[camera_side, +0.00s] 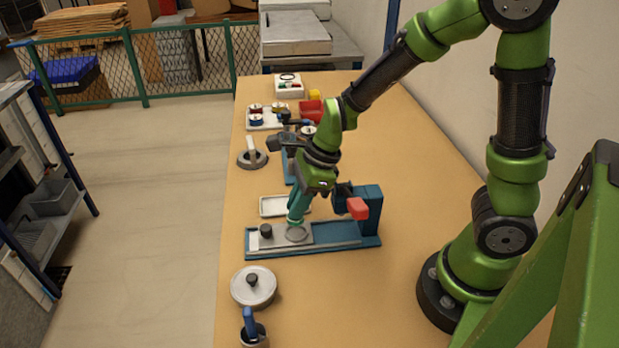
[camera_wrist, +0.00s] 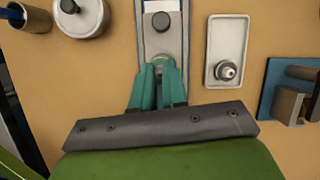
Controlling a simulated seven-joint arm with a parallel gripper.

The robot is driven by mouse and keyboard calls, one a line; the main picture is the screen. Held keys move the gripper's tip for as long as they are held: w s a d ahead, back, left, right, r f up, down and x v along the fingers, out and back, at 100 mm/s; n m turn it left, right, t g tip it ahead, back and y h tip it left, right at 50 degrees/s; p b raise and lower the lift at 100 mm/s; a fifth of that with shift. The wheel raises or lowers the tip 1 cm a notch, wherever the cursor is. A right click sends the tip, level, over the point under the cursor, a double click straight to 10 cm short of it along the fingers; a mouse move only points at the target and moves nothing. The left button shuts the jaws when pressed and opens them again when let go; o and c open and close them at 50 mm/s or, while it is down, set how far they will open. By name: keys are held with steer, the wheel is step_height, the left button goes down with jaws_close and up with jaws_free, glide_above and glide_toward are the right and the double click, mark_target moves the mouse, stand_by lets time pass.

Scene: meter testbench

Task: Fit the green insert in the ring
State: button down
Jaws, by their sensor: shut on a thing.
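The round grey ring (camera_side: 297,234) lies on the grey plate of the blue-based test fixture (camera_side: 335,242). My gripper (camera_side: 296,219) points down with its teal fingers just above the ring. In the wrist view my gripper's fingers (camera_wrist: 160,66) are close together over the lower end of the grey plate (camera_wrist: 161,47). The fingers are shut on a small piece, taken to be the green insert; it is mostly hidden and hard to tell from the teal fingers. I cannot tell whether it touches the ring.
A black knob (camera_side: 266,231) stands on the plate left of the ring. The fixture's upright carries a red block (camera_side: 357,208). A white tray (camera_wrist: 211,77) with a silver round part (camera_wrist: 226,70) lies beside the fixture. A lidded pot (camera_side: 253,287) stands in front.

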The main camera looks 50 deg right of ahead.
steer(key=shift+f, duration=0.85)
steer(key=shift+s+d+f, duration=0.25)
steer(key=shift+d+f, duration=0.05)
steer(key=shift+d, duration=0.05)
stand_by(1.0)
steer(key=shift+s+d+f, duration=0.1)
steer(key=shift+f, duration=0.55)
stand_by(0.6)
steer(key=shift+s+d+f, duration=0.1)
steer(key=shift+s+f, duration=0.3)
steer(key=shift+f, duration=0.4)
stand_by(0.7)
steer(key=c, duration=0.8)
jaws_free()
steer(key=shift+r, duration=2.6)
steer(key=shift+w+a+r, duration=0.1)
steer(key=shift+a+r, duration=0.15)
steer(key=shift+r, duration=0.8)
